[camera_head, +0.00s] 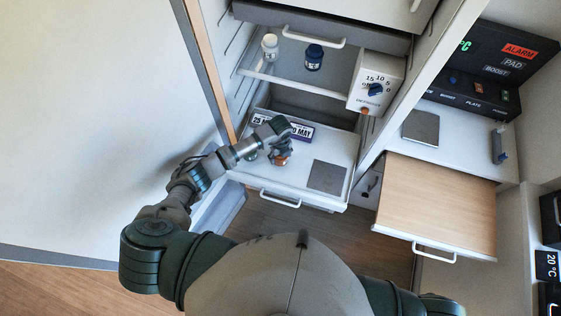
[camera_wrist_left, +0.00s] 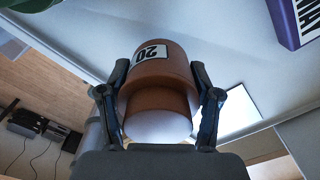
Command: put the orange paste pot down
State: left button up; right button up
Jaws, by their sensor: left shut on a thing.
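The orange paste pot (camera_wrist_left: 160,85) has a brown-orange body and a white label reading 20. In the left wrist view it sits between the two fingers of my left gripper (camera_wrist_left: 160,98), which is shut on it. In the head view the pot (camera_head: 281,160) shows only as a small orange patch below my left gripper (camera_head: 277,155), over the white pull-out shelf (camera_head: 318,148). I cannot tell whether the pot touches the shelf. My right gripper is not in view.
A purple-framed date sign (camera_head: 300,132) stands behind the gripper. A grey square plate (camera_head: 327,177) lies on the shelf's right. A white jar (camera_head: 270,46), a blue jar (camera_head: 314,57) and a dial timer (camera_head: 376,84) are above. A wooden pull-out board (camera_head: 435,200) is at right.

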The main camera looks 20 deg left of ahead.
pick_arm(q)
jog(key=f+b, duration=0.1)
jog(key=d+f+b, duration=0.1)
jog(key=f+b, duration=0.1)
jog(key=shift+f, duration=0.2)
jog(key=shift+r, duration=0.15)
jog(key=shift+a, duration=0.1)
jog(key=o, duration=1.5)
jog(key=shift+s+a, duration=0.1)
jog(key=shift+a, duration=0.15)
jog(key=shift+d+r+p, duration=0.2)
jog(key=shift+r+p, duration=0.25)
jog(key=shift+p, duration=0.15)
notch_tip(320, 180, up, 10)
jog(key=p, duration=0.8)
jog(key=shift+a, duration=0.1)
jog(key=shift+r, duration=0.5)
